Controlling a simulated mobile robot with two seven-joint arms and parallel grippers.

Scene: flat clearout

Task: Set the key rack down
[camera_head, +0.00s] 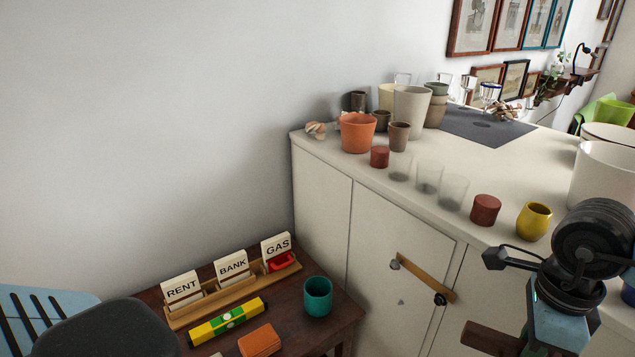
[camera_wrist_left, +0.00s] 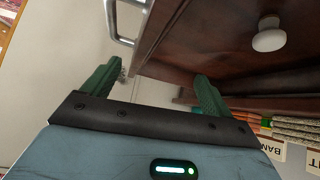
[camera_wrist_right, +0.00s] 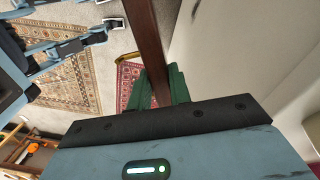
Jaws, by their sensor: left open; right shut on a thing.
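The key rack appears as a dark brown wooden bar (camera_wrist_right: 147,40) in the right wrist view. My right gripper (camera_wrist_right: 160,88) is shut on it, with its green fingers on either side of the bar. In the head view one end of the brown bar (camera_head: 490,338) sticks out left of my right wrist, in front of the white cabinet; the fingers are hidden there. Any hooks or keys on it cannot be seen. My left gripper (camera_wrist_left: 152,80) is open and empty, beside dark wood furniture with a white knob (camera_wrist_left: 268,36).
A small dark table (camera_head: 338,312) holds a wooden letter holder (camera_head: 215,300), a yellow-green level (camera_head: 228,322), an orange block (camera_head: 260,341) and a teal cup (camera_head: 318,296). The white cabinet (camera_head: 322,205) carries several cups and pots. A light wooden strip (camera_head: 425,277) crosses its doors.

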